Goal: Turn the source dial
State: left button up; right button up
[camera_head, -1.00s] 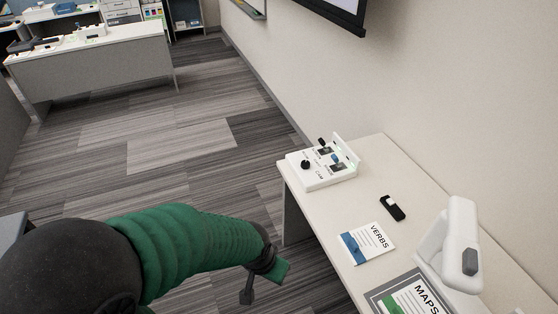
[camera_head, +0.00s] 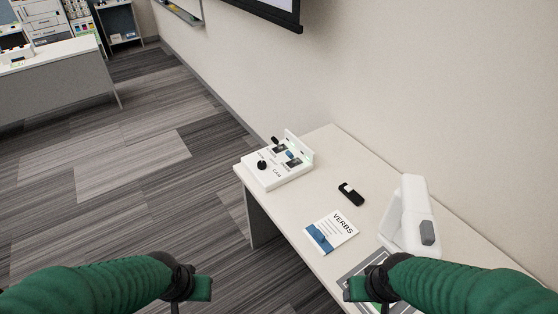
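A white control box (camera_head: 277,169) stands at the far left end of the narrow table (camera_head: 290,196). A round black dial (camera_head: 262,165) sits on the left part of its top, with the label "CAM" near it. Black and blue controls and a raised back panel show on its right part. My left gripper (camera_head: 176,304) is low in the view, off the table's left side and well short of the box. My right gripper (camera_head: 382,302) is low over the near part of the table. Both grippers' fingers point down and are mostly cut off or hidden.
A "VERBS" card (camera_head: 331,231), a small black object (camera_head: 350,194) and a white device (camera_head: 408,217) lie on the table. A framed sheet (camera_head: 352,282) is partly behind my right arm. A wall (camera_head: 420,100) borders the table's right side. Carpet floor (camera_head: 120,200) is open to the left.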

aim_at(262, 165)
jog(key=i+j+z, duration=0.15)
jog(key=i+j, duration=1.3)
jog(key=i, duration=0.15)
